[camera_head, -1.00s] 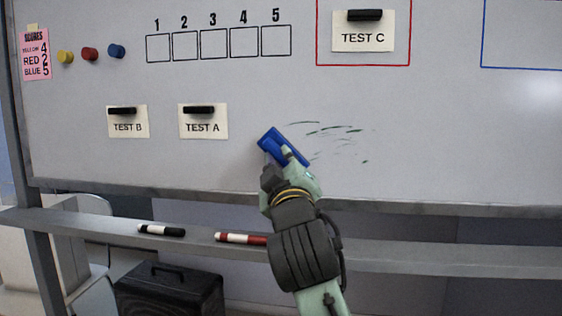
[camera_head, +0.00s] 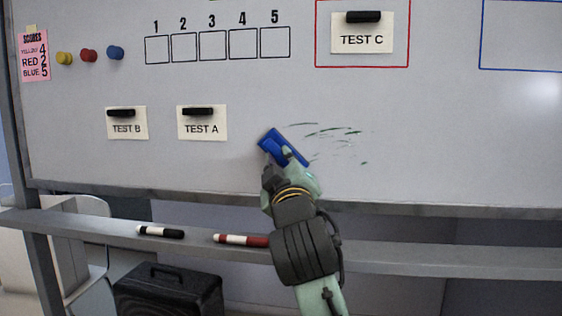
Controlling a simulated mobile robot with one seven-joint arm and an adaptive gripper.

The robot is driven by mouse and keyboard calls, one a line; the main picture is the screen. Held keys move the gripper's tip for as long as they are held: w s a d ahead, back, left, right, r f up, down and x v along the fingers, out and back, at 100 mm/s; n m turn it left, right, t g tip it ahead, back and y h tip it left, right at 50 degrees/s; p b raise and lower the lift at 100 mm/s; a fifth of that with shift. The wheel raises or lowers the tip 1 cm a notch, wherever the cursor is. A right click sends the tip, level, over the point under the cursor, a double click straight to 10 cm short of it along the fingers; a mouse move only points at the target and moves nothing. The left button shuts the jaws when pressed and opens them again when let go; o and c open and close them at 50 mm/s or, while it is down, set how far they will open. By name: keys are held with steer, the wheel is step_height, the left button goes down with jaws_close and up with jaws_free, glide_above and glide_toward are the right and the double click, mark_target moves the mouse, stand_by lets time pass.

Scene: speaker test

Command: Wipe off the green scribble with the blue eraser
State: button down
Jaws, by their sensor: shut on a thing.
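The blue eraser (camera_head: 271,141) is held tilted at the whiteboard (camera_head: 430,130), to the right of the TEST A card. My gripper (camera_head: 282,158) is shut on the eraser and partly hides its lower side. The green scribble (camera_head: 338,131) shows as several thin, broken dark-green strokes just right of the eraser. Whether the eraser presses on the board cannot be told from this view. Any marks behind the eraser and gripper are hidden.
Cards TEST B (camera_head: 127,128), TEST A (camera_head: 201,128) and TEST C (camera_head: 361,40) hang under black magnets. A black marker (camera_head: 160,231) and a red marker (camera_head: 240,240) lie on the ledge (camera_head: 420,258). The board right of the strokes is clear.

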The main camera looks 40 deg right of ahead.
steer(key=shift+w+d, duration=0.2)
steer(key=shift+s, duration=0.1)
